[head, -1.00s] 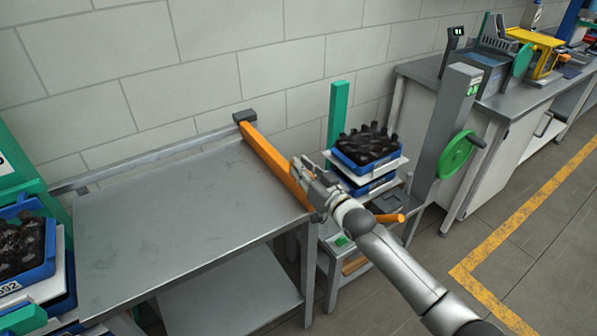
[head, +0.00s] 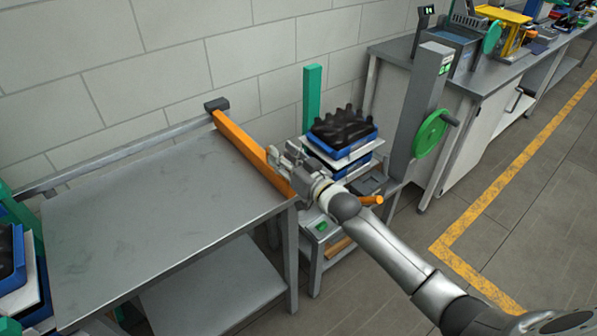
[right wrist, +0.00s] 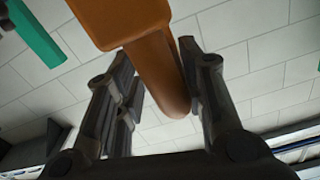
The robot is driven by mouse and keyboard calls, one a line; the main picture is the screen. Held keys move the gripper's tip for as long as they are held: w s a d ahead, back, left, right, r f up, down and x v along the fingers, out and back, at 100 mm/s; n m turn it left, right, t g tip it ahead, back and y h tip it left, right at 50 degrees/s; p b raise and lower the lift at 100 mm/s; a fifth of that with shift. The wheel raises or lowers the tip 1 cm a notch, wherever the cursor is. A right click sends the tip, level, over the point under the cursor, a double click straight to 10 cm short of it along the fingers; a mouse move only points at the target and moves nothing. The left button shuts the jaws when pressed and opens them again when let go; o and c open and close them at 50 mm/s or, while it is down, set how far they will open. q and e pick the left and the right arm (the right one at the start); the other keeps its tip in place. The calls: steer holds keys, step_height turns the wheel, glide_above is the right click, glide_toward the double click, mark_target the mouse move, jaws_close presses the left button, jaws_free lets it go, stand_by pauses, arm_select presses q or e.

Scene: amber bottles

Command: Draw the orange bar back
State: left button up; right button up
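The orange bar (head: 250,150) lies along the right edge of the grey metal table, its far end at a dark block (head: 216,105) by the wall. My right gripper (head: 284,154) is at the bar's near part, beside the table's right edge. In the right wrist view, an orange block (right wrist: 118,22) with a rounded orange piece below it shows between the two dark fingers of this gripper (right wrist: 162,80). The fingers stand on either side of the piece, close to it; a firm hold does not show. My left gripper is not in view.
The grey table (head: 150,205) has a clear top. A cart with stacked blue trays (head: 342,130) and a green post (head: 312,92) stands just right of my gripper. A grey column with a green wheel (head: 430,134) is farther right. Open floor lies in front.

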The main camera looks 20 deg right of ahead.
steer(key=v, duration=1.1)
steer(key=shift+s+a, duration=0.25)
steer(key=shift+a, duration=0.05)
steer(key=s+d+f+g+h, duration=0.2)
steer(key=s+f, duration=0.2)
steer(key=f, duration=0.8)
steer(key=s+d+f+g+h, duration=0.1)
steer(key=s+d+f+g, duration=0.2)
steer(key=f, duration=0.9)
steer(key=s+d+f+g+h, duration=0.15)
steer(key=s+f, duration=0.45)
steer(key=f, duration=0.6)
steer(key=s+a+f+g, duration=0.1)
steer(key=s+f+g, duration=0.2)
steer(key=s, duration=0.9)
steer(key=s+a+f+g, duration=0.2)
steer(key=s+f+g, duration=0.1)
steer(key=s+f, duration=0.7)
steer(key=s+a+f+n+g+h, duration=0.1)
steer(key=s+f, duration=0.6)
steer(key=s, duration=0.7)
steer(key=a+g, duration=0.1)
steer(key=g, duration=0.1)
steer(key=shift+s+f+g, duration=0.25)
steer(key=shift+s+g, duration=0.1)
steer(key=shift+s, duration=0.05)
